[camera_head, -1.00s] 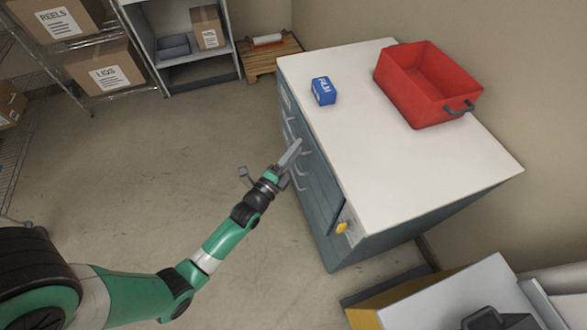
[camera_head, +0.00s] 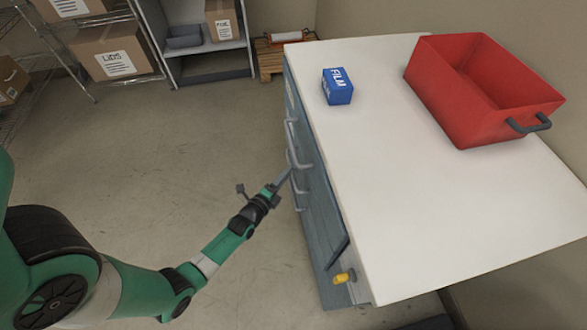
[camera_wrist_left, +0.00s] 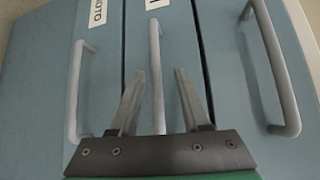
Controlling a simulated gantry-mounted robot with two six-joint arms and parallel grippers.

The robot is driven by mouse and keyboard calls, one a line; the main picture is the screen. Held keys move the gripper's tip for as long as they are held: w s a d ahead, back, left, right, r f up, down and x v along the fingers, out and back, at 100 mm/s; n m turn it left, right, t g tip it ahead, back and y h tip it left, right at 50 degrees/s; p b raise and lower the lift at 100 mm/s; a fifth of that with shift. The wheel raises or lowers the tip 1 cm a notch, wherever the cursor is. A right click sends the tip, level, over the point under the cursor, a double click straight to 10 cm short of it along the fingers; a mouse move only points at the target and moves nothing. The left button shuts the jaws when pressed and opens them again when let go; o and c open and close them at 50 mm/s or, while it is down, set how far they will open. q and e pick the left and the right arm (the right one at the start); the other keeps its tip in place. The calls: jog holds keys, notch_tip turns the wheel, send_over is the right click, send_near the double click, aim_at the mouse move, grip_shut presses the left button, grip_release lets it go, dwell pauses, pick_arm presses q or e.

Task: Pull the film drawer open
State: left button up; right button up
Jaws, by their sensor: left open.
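The blue-grey drawer cabinet (camera_head: 325,215) has a stack of drawers with grey bar handles on its left-hand side. In the left wrist view the drawer fronts appear turned sideways. A middle handle (camera_wrist_left: 156,70) shows between the fingers of my open left gripper (camera_wrist_left: 158,88), with a drawer handle on either side. The middle drawer's label (camera_wrist_left: 157,4) is cut off, so I cannot read it. In the head view my left gripper (camera_head: 283,178) is at the handles, close to the drawer fronts. Whether it touches the handle I cannot tell. My right gripper is not in view.
On the white worktop (camera_head: 400,200) are a blue FILM box (camera_head: 338,87) and a red bin (camera_head: 450,100). Floor (camera_head: 190,140) left of the cabinet is clear. Shelving (camera_head: 190,75) stands behind.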

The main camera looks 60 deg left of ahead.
pick_arm(q)
jog(key=b+x, duration=0.1)
jog(key=x, duration=0.3)
jog(key=shift+w+a+f+b, duration=0.15)
jog(key=shift+w+f+b, duration=0.15)
jog(key=shift+b, duration=0.1)
jog(key=shift+s, duration=0.25)
jog(key=shift+w, duration=0.1)
grip_shut()
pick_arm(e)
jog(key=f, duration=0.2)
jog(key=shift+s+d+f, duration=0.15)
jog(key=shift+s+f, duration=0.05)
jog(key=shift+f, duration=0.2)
